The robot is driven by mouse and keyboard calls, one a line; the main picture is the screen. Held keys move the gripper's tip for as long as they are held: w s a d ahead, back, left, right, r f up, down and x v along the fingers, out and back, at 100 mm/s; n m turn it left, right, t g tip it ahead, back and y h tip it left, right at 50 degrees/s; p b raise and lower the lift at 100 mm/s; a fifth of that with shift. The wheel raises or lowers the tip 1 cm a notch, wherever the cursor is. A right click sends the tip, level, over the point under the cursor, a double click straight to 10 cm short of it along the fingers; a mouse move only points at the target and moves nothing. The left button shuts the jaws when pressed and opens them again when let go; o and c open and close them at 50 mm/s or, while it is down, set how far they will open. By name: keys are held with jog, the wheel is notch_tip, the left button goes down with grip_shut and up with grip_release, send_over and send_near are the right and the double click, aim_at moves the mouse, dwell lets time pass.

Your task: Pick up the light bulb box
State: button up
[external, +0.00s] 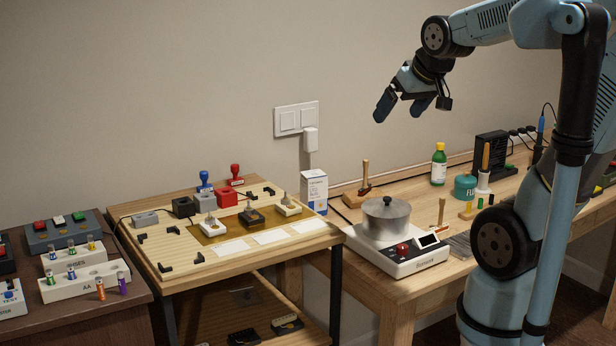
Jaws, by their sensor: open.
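The light bulb box (314,190) is a small upright white carton with blue print. It stands at the right back corner of the middle wooden table, near the wall. My gripper (399,112) is open and empty, high above the right workbench, up and to the right of the box. The fingers point down and to the left and touch nothing. The lower right of the box is close to the table's edge.
A metal pot (386,219) sits on a white hotplate (398,256) right of the box. A wooden-handled tool (364,182) stands behind the pot. Stamps and small blocks, including a red block (226,196), lie left of the box. A wall plug (310,139) is above it.

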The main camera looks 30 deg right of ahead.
jog(key=w+f+m+t, duration=0.1)
jog(key=w+f+t, duration=0.1)
jog(key=w+f, duration=0.45)
jog(key=w+f+t, duration=0.1)
jog(key=w+f, duration=0.2)
jog(key=w, duration=0.7)
jog(key=m+t+h, duration=0.1)
jog(key=t+h, duration=0.2)
send_near(316, 175)
jog(key=x, duration=0.6)
jog(key=shift+d, duration=0.1)
jog(key=shift+x, duration=2.7)
jog(key=shift+f, duration=0.15)
jog(key=shift+c, duration=0.3)
jog(key=c, duration=1.3)
jog(key=shift+o, duration=0.2)
